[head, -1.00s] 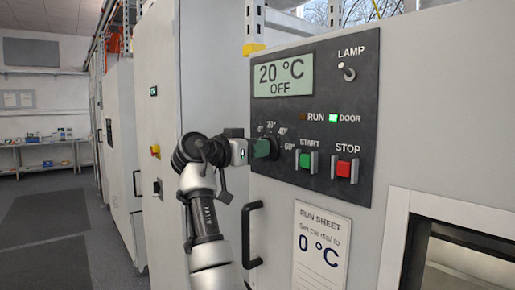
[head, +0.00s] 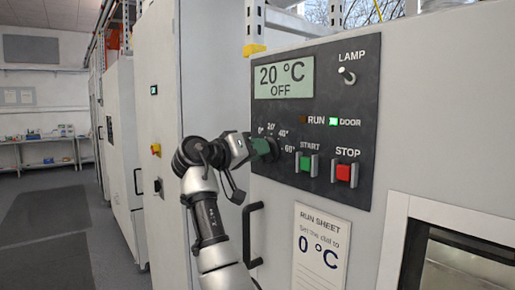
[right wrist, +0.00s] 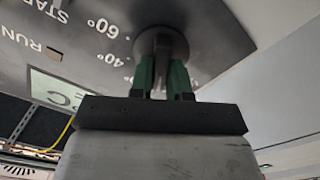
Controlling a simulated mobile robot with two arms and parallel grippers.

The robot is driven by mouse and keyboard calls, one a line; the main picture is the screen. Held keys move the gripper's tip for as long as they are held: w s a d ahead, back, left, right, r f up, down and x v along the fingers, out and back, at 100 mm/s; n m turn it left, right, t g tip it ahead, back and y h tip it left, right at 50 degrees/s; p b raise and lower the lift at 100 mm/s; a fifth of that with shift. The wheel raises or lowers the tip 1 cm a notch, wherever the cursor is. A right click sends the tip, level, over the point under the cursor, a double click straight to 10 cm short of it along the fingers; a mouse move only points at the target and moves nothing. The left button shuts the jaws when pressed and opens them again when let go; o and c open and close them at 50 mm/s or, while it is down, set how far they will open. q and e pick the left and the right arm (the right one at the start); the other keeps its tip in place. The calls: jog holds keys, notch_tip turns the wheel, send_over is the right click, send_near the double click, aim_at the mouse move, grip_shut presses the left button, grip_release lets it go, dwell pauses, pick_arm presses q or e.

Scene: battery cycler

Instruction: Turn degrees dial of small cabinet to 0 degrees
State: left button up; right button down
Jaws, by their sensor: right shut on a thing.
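The degrees dial (right wrist: 161,40) is a dark round knob on the cabinet's dark control panel (head: 330,75), at the panel's lower left. Printed marks 0°, 20°, 40° and 60° run around it. My right gripper (head: 262,147) is at the dial in the head view and largely covers it. In the right wrist view its two green fingers (right wrist: 161,72) are shut on the dial. The dial's pointer is hidden, so its setting cannot be read. The display (head: 284,77) reads 20 °C, OFF. My left gripper is not in view.
The green START button (head: 306,163) and red STOP button (head: 345,174) sit right of the dial. The LAMP switch (head: 348,76) is above. A run sheet (head: 320,247) reading 0 °C and a black door handle (head: 251,235) are below. The DOOR light (head: 333,121) is lit green.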

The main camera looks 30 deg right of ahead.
jog(key=shift+n, duration=0.6)
jog(key=c, duration=1.1)
grip_release()
jog(key=a+b, duration=0.1)
jog(key=a, duration=0.2)
jog(key=a+b, duration=0.1)
jog(key=a, duration=0.3)
jog(key=a+b, duration=0.2)
jog(key=a, duration=0.1)
jog(key=shift+s+a, duration=0.35)
jog(key=shift+a, duration=0.05)
